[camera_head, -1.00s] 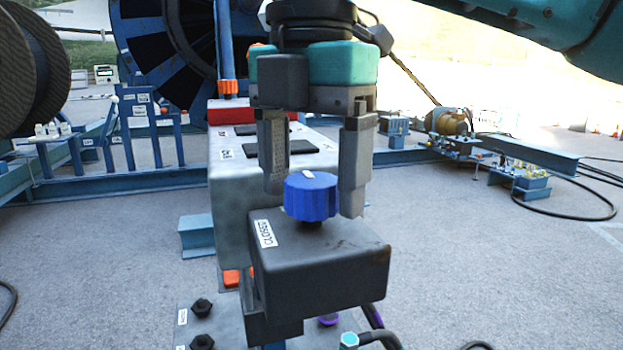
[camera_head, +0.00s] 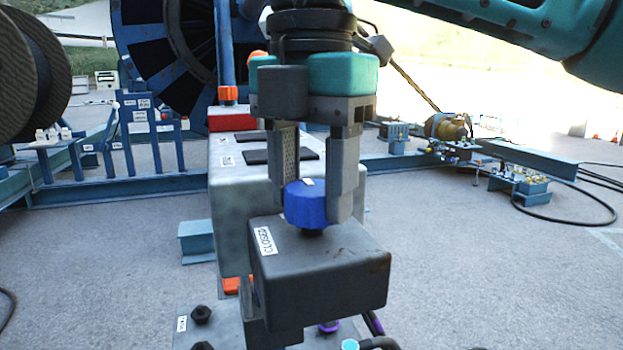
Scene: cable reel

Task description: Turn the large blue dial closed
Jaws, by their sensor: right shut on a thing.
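The large blue dial (camera_head: 306,207) sits on top of a grey box (camera_head: 320,272) in the middle of the view. A white label reading "CLOSED" (camera_head: 265,241) is on the box's top, left of the dial. A small white mark shows on top of the dial. My right gripper (camera_head: 311,205) points down from above and is shut on the dial, one finger on each side. The left finger's tip is partly hidden behind the dial. My left gripper is not in view.
Behind the dial's box stands a larger grey cabinet (camera_head: 230,210) with dark plates on top. Big cable reels and blue steel frames (camera_head: 110,190) lie behind and left. Black knobs (camera_head: 201,314) sit at the lower front.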

